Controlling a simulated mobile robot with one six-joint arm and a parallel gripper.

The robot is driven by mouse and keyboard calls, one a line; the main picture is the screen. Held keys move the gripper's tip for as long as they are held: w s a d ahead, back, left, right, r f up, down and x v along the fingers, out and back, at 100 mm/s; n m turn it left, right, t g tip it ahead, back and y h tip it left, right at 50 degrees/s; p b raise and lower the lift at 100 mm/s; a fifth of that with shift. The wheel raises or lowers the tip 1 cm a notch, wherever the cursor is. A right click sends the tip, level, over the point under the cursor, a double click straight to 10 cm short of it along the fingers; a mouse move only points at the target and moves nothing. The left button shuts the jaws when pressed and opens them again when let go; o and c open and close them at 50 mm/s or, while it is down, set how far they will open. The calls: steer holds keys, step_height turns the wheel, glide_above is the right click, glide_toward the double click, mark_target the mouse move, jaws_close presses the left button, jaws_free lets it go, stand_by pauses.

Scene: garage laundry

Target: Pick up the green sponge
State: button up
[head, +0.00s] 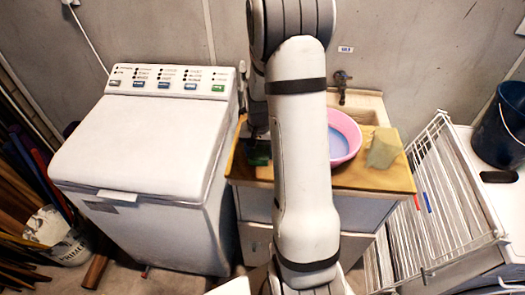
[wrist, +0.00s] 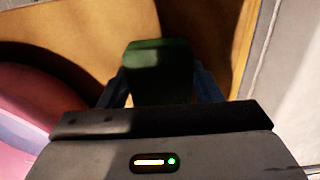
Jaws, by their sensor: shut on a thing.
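The green sponge (wrist: 158,72) is between the two fingers of my gripper (wrist: 160,88) in the wrist view. The fingers are shut on its sides. In the head view the sponge (head: 257,153) shows as a dark green block at the left end of the wooden counter, with my gripper (head: 257,136) over it. My arm hides part of this area. I cannot tell whether the sponge still touches the counter.
The wooden counter (head: 370,179) carries a pink basin (head: 345,136) and a pale greenish block (head: 383,148). A white washing machine (head: 135,150) stands close on the left. A white drying rack (head: 445,190) and a dark bucket (head: 503,125) are on the right.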

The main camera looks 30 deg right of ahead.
mark_target(259, 152)
steer(key=shift+c, duration=1)
step_height(259, 152, up, 10)
steer(key=b, duration=0.1)
steer(key=shift+b, duration=0.3)
